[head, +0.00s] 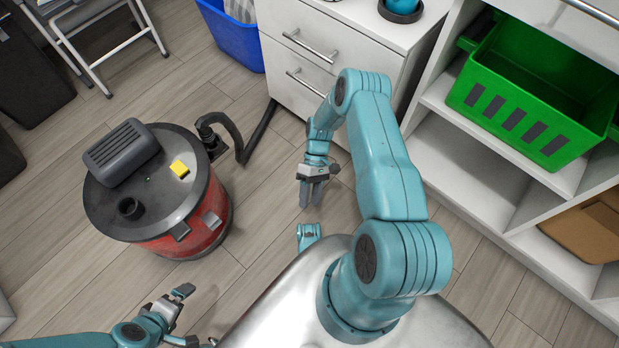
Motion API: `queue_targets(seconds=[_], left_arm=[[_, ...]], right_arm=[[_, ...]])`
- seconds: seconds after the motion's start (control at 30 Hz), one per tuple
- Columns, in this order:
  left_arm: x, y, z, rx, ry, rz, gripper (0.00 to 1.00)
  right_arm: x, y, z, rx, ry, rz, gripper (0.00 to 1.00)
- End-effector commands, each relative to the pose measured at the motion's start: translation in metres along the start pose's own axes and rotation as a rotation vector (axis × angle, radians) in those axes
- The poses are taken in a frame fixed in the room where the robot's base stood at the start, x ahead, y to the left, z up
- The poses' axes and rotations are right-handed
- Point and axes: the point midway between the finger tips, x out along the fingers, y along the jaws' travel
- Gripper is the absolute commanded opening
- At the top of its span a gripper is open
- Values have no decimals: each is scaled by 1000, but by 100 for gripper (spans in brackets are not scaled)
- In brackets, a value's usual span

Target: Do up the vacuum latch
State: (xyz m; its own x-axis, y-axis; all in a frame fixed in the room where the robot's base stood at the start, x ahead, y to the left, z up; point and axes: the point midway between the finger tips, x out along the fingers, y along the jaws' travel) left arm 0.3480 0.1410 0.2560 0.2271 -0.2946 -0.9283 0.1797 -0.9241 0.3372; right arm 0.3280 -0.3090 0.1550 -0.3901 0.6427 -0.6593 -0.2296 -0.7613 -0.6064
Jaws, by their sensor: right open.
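The vacuum (222,212) stands on the floor at the left, with a red drum and a dark grey round lid (105,208). A light grey plate (211,222) sits on the drum's side facing me and looks like the latch. Whether it is fastened is too small to tell. A small dark tab (180,231) is at the lid's rim. My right gripper (311,195) is open and empty, pointing down, well to the right of the vacuum. My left gripper (187,316) is at the bottom, near and below the vacuum, fingers apart and empty.
A dark hose (243,140) runs from the vacuum towards white drawers (290,75). A blue bin (236,42), folding chair (95,20) and shelf with a green crate (520,125) stand around. Floor between vacuum and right gripper is clear.

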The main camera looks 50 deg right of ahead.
Motion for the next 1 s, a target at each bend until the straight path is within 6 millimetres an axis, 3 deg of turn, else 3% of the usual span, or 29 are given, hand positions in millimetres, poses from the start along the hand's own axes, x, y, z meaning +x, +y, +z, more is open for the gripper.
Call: queue_targets(seconds=[0.2, 0.27, 0.57, 1.0], left_arm=[[0, 0, 0, 0, 0, 0, 100], [0, 0, 0, 0, 0, 0, 100], [0, 0, 0, 0, 0, 0, 100], [0, 0, 0, 0, 1, 0, 100]], right_arm=[[0, 0, 0, -1, 0, 2, 45], [0, 0, 0, 0, 0, 1, 61], [0, 1, -2, 9, 8, 5, 62], [-11, 44, -55, 47, 291, 215, 62]])
